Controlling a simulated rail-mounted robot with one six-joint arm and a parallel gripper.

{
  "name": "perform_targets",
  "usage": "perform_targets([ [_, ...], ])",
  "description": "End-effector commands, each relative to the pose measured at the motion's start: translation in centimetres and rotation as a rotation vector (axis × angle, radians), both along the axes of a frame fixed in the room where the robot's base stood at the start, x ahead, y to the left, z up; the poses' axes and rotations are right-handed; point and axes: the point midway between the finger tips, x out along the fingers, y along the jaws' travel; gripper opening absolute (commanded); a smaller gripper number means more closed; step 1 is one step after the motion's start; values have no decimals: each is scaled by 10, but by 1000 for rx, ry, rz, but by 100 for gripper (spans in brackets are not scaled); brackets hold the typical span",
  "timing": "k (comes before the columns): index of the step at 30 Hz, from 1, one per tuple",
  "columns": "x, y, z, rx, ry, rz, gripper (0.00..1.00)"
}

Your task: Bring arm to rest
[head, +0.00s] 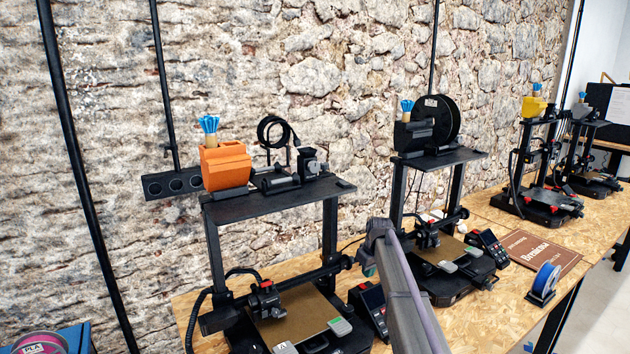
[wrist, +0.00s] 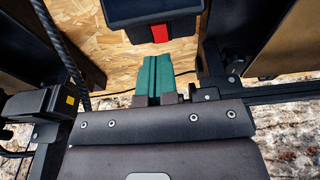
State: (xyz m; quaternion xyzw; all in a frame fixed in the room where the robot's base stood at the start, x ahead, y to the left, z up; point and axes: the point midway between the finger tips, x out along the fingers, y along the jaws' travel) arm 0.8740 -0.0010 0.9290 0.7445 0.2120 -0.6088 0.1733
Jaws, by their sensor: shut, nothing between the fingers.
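My gripper (wrist: 154,66) shows in the wrist view as two green fingers side by side, shut with nothing between them. The fingertips point toward a dark box with a red patch (wrist: 160,32) over the wooden bench; I cannot tell whether they touch it.
The nearest printer (head: 277,195), with an orange box (head: 226,166) on top, stands left of my arm. A second printer (head: 440,158) stands behind and right. Further right are more printers, a brown board (head: 540,250) and a blue spool (head: 545,279). A stone wall (head: 250,60) closes the back.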

Motion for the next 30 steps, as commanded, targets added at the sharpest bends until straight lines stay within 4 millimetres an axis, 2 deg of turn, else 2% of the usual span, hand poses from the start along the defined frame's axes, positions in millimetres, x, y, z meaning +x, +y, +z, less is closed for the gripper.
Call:
perform_targets([
  [1,0,0,11,0,0,0,0],
  [9,0,0,37,0,0,0,0],
  [18,0,0,36,0,0,-2,0],
  [21,-5,-1,36,9,22,-77,0],
  [23,-41,-2,35,10,53,-165,0],
  [26,-127,-2,34,2,103,-302,0],
  [27,-168,-2,33,-4,123,-357,0],
  [29,-229,-2,33,-15,150,-432,0],
  [30,-268,-2,33,-24,163,-474,0],
])
